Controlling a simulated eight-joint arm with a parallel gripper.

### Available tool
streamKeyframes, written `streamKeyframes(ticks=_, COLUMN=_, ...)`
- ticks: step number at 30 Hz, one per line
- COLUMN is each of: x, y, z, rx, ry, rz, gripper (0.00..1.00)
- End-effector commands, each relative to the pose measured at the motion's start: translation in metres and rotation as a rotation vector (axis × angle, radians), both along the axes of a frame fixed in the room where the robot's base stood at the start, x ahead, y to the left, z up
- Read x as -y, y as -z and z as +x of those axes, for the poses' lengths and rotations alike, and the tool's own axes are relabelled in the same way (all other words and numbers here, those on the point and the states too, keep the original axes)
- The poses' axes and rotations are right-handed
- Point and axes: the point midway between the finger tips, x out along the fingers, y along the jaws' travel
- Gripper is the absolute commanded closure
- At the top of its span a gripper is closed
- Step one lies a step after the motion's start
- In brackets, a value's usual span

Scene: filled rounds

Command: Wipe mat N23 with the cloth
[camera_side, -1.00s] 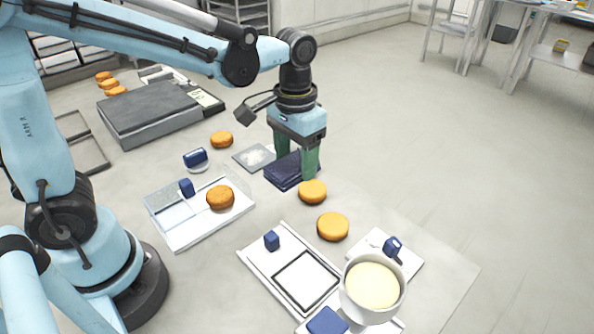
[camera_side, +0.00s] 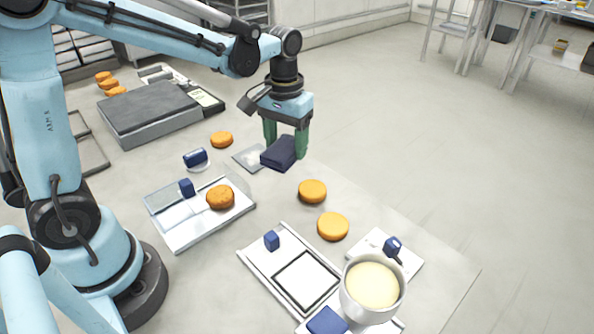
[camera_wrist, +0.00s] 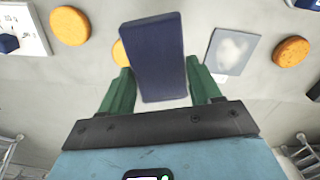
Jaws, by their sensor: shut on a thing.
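My gripper (camera_side: 286,146) is shut on the dark blue folded cloth (camera_side: 279,153). In the wrist view the cloth (camera_wrist: 155,58) sits between the two green fingers (camera_wrist: 157,88), and it appears lifted clear of the table. A small grey mat (camera_side: 248,158) with a whitish smear on it lies just left of the cloth in the side view. In the wrist view the mat (camera_wrist: 230,50) with its pale smear is to the right of the cloth. I cannot read a label on the mat.
Orange rounds lie about the table, one behind the mat (camera_side: 221,139) and two in front (camera_side: 312,191) (camera_side: 333,226). A clear-sided white tray (camera_side: 180,228) holds another. A grey press-like block (camera_side: 150,110) stands behind left; a white pot (camera_side: 372,290) stands front right.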

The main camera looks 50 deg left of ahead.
Motion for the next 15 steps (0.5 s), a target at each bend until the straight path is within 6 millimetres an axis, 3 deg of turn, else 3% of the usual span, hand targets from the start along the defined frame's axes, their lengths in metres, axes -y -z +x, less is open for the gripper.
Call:
streamKeyframes(ticks=1, x=-0.024, y=0.006, z=0.007, rx=0.0, ry=-0.084, rz=0.0, gripper=0.61)
streamKeyframes(ticks=6, x=-0.085, y=0.022, z=0.018, rx=0.0, ry=-0.303, rz=0.0, gripper=0.61)
streamKeyframes(ticks=10, x=-0.119, y=0.031, z=0.019, rx=0.0, ry=-0.417, rz=0.0, gripper=0.61)
streamKeyframes(ticks=15, x=-0.139, y=0.038, z=0.018, rx=0.0, ry=-0.488, rz=0.0, gripper=0.61)
